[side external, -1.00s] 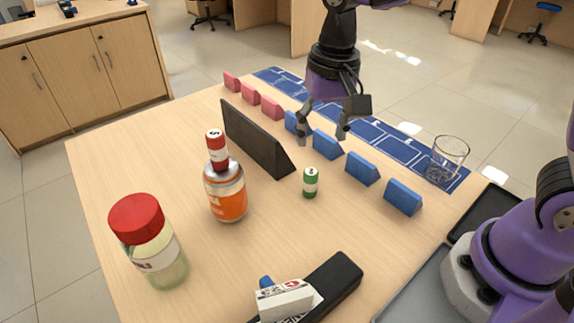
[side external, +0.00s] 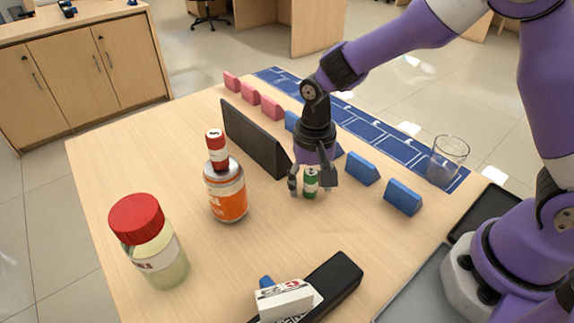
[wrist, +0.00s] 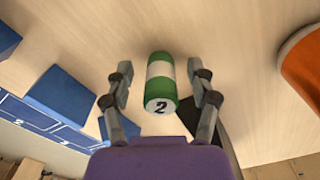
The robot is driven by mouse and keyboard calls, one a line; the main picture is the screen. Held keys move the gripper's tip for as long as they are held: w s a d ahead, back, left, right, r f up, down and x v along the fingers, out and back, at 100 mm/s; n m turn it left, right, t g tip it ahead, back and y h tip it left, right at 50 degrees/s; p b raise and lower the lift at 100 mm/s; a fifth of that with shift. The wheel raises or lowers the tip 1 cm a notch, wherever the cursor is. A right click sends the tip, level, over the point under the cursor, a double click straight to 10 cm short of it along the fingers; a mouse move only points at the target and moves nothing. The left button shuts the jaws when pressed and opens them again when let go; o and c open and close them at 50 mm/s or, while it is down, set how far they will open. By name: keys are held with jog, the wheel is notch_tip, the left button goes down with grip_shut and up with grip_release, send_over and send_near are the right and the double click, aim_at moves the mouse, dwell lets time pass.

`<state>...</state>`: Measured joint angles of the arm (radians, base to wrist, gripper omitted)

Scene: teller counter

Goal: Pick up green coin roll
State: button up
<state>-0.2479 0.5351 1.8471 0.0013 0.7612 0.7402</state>
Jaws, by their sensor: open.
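The green coin roll (side external: 311,184) stands upright on the wooden counter, green with a white band. It also shows in the wrist view (wrist: 160,82), with a "2" on its end. My gripper (side external: 313,190) is lowered over it, pointing down. Its two fingers are open, one on each side of the roll. In the wrist view the fingers of my gripper (wrist: 161,90) show a gap on both sides of the roll.
An orange can (side external: 227,196) with a red roll (side external: 216,147) on top stands left. A dark wedge-shaped barrier (side external: 252,138) is behind. Blue wedges (side external: 362,167) line the right.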

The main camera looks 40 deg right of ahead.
grip_shut()
jog(key=shift+r, duration=0.1)
